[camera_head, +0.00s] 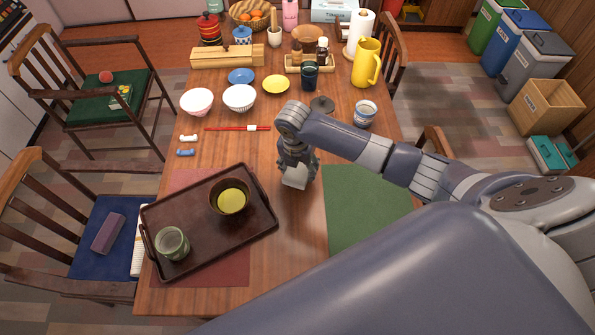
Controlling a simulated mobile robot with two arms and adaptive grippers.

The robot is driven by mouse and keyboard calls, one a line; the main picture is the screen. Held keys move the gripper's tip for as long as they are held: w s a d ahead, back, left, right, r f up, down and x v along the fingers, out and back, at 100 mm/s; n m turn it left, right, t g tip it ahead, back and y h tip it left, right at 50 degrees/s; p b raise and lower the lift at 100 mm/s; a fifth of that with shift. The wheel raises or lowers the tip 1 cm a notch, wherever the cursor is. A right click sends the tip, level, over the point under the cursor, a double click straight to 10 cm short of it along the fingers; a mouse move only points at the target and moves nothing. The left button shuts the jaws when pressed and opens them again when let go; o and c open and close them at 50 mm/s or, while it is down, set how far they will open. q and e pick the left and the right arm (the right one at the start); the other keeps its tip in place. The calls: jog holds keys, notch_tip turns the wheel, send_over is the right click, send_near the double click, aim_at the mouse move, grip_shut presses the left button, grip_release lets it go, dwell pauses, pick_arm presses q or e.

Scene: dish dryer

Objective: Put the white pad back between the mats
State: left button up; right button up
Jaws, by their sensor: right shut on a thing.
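My right gripper (295,158) points down over the middle of the table (314,213), between the two mats. It is shut on a small white pad (295,179), partly hidden by the fingers. I cannot tell whether the pad touches the table. The dark red mat (226,270) is on the left, largely covered by a brown tray (205,245). The green mat (362,205) is on the right, partly hidden by my arm. A strip of bare wood runs between the mats. My left gripper is not in view.
The tray holds a green cup (172,243) and a dark bowl (229,198). Red chopsticks (232,128), white bowls (239,97), a dark lid-like disc (322,104) and a patterned cup (365,112) stand beyond the gripper. A yellow jug (366,62) is farther back.

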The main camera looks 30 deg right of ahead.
aim_at(297, 169)
jog(key=shift+w+a+f, duration=0.1)
jog(key=shift+w+f, duration=0.15)
jog(key=shift+w, duration=0.05)
jog(key=shift+f, duration=1.55)
jog(key=shift+f, duration=0.1)
jog(key=o, duration=0.9)
jog(key=shift+o, duration=0.2)
jog(key=r, duration=0.4)
jog(key=s+a+r, duration=0.1)
jog(key=r, duration=0.7)
jog(key=shift+s+a+r, duration=0.1)
jog(key=shift+s+a, duration=0.05)
